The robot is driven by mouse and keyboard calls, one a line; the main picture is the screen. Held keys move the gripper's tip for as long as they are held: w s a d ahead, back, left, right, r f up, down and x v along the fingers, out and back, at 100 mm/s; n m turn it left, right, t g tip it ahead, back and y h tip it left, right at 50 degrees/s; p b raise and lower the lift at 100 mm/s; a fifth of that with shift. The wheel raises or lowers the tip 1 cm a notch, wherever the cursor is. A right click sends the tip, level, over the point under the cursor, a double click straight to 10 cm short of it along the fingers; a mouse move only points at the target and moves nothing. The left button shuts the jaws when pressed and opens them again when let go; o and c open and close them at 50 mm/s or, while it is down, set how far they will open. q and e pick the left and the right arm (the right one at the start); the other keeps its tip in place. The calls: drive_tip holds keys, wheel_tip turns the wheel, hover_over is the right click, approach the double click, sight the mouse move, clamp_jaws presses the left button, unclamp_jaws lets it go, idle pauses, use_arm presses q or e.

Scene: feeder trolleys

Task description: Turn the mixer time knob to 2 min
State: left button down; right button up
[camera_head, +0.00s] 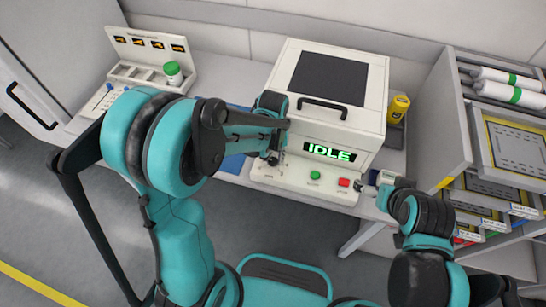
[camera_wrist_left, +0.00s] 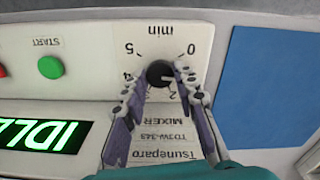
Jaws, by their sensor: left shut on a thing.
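The black mixer time knob (camera_wrist_left: 158,73) sits on the white mixer panel in the left wrist view, which shows the panel upside down. Printed around it are 0, 2, 4, 5 and "min". A small pale mark shows on the knob's side towards 0 and 2; its exact reading is too small to tell. My left gripper (camera_wrist_left: 160,76) has one fingertip on each side of the knob and is shut on it. In the head view my left gripper (camera_head: 272,158) is at the panel's left end and hides the knob. My right gripper (camera_head: 376,181) is beside the panel's right end; its jaws are unclear.
The mixer (camera_head: 330,85) displays IDLE. A green START button (camera_head: 315,175) and a red button (camera_head: 344,183) lie right of the knob. A yellow container (camera_head: 398,108) stands behind right, a shelf rack (camera_head: 455,130) further right, and a green-lidded jar (camera_head: 173,73) at left.

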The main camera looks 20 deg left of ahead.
sight(273, 161)
use_arm(q)
drive_tip(key=m, duration=0.5)
drive_tip(key=shift+m, duration=0.3)
drive_tip(key=m, duration=0.5)
drive_tip(key=shift+m, duration=0.4)
drive_tip(key=c, duration=1.2)
unclamp_jaws()
drive_tip(key=shift+r, duration=0.15)
wheel_tip(273, 161, up, 12)
drive_tip(key=shift+f, duration=0.1)
